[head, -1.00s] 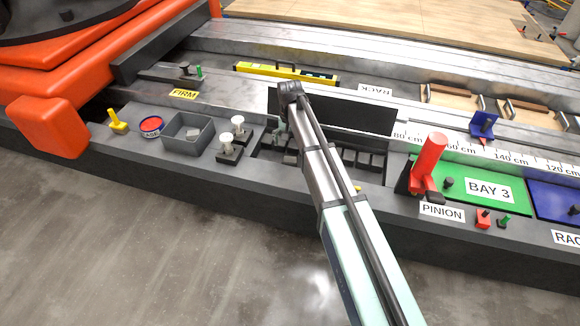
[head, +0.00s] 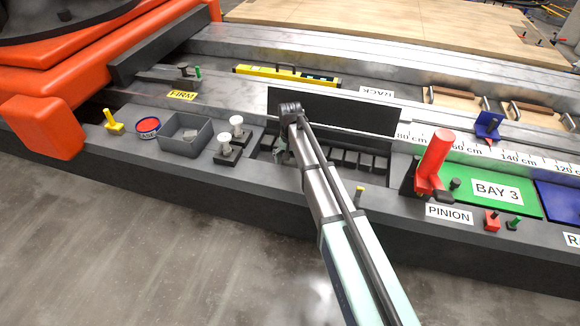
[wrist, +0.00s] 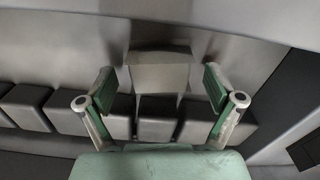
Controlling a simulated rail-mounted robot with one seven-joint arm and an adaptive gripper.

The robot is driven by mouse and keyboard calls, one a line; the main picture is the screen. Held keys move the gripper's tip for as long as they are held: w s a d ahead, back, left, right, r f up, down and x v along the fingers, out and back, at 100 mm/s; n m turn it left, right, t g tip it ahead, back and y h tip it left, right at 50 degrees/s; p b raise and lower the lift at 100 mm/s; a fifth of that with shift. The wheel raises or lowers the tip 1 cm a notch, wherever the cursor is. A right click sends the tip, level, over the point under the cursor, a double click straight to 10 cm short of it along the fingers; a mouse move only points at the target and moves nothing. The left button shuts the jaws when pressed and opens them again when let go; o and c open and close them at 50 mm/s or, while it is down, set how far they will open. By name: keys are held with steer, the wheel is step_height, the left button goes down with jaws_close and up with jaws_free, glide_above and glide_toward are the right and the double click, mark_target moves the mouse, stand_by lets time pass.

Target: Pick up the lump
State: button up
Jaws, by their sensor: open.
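In the wrist view, a pale grey, blocky lump (wrist: 160,73) lies between and just beyond my fingertips, with a gap on each side. My gripper (wrist: 160,85) is open around its near side and does not visibly touch it. In the head view, my gripper (head: 281,143) is low over the slotted recess, mostly hidden by my arm, and the lump there cannot be made out. Another small pale grey piece (head: 190,134) lies in the grey tray (head: 203,146) to the left.
Several dark blocks (wrist: 155,125) line the recess close to my fingers. A black upright panel (head: 350,113) stands behind the recess. Two white knobs (head: 237,126) are to its left. A red handle (head: 433,160) and green BAY 3 plate (head: 465,178) are to its right.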

steer(key=shift+c, duration=0.4)
steer(key=c, duration=1.2)
steer(key=shift+r, duration=0.1)
